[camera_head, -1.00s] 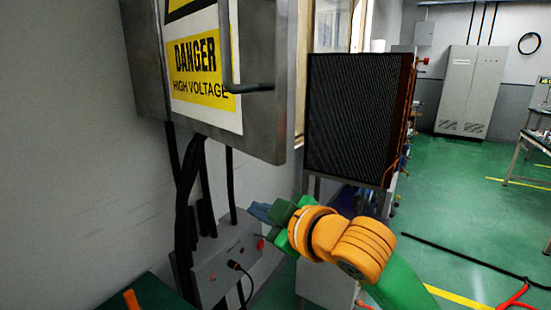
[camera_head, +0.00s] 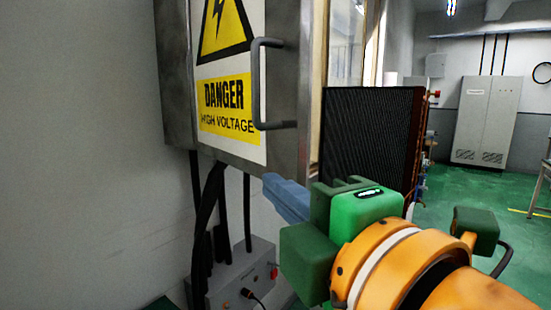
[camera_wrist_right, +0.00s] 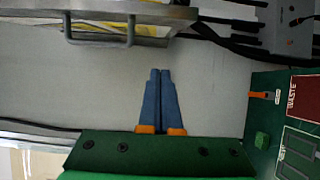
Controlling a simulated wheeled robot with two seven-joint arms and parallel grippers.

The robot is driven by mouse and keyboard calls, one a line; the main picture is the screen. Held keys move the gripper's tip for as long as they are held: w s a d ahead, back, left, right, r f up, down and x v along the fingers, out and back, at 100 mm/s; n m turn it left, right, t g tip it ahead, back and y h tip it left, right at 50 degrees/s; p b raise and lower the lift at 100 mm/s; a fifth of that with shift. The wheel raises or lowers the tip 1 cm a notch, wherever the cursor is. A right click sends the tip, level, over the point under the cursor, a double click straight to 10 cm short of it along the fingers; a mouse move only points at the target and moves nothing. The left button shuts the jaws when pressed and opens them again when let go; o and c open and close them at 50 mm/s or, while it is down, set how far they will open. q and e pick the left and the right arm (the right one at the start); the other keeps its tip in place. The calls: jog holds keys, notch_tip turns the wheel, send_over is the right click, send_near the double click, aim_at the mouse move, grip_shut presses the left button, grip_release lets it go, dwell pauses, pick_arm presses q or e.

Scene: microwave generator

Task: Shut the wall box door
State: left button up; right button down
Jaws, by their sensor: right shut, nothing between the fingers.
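The wall box door (camera_head: 222,150) is a metal panel with a yellow danger sign and a grey bar handle (camera_head: 257,85). Part of the wall box (camera_head: 175,75) shows at its left; how far the door stands open is hard to tell. My right gripper (camera_head: 268,180) is shut and empty, with blue fingers pressed together. In the head view its tips appear just below the door's lower edge; contact is not clear. In the right wrist view the fingers (camera_wrist_right: 160,75) point at bare wall, with the handle (camera_wrist_right: 131,30) at upper left. My left gripper is out of view.
A dark finned radiator (camera_head: 370,135) stands behind, to the right. Grey cabinets (camera_head: 485,120) are far back. Green floor is open at right.

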aim_at(277, 166)
jog(key=w+p, duration=0.4)
jog(key=w, duration=0.5)
jog(key=shift+a+r+p, duration=0.1)
jog(key=shift+p, duration=0.2)
jog(key=shift+w+d, duration=0.15)
jog(key=shift+d, duration=0.15)
jog(key=shift+a, duration=0.2)
